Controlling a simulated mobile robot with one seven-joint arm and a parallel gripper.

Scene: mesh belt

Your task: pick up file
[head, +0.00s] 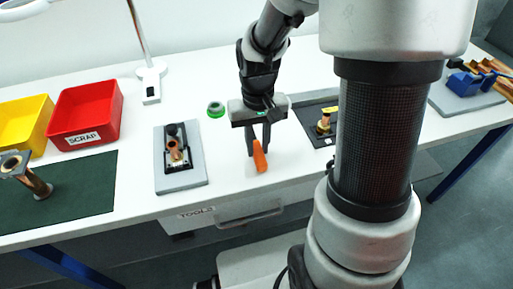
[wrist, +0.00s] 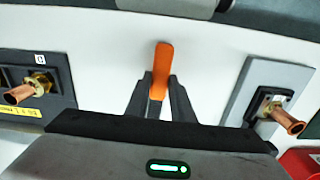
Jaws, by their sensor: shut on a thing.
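The file shows as an orange handle (head: 260,156) below my gripper in the head view. Its orange handle also shows in the wrist view (wrist: 161,70), between the two dark fingers. My gripper (head: 257,145) points down over the white bench and is shut on the file. In the wrist view my gripper (wrist: 159,97) has a finger on each side of the handle. The rest of the file is largely hidden by the fingers and the gripper body. I cannot tell whether the file touches the bench.
A grey board with a copper fitting (head: 173,152) lies left of my gripper, and a dark plate (head: 308,117) with a brass and copper fitting lies right. A green tape ring (head: 216,109) is near. Red (head: 88,112) and yellow (head: 22,122) bins stand left. A blue vise (head: 465,84) stands far right.

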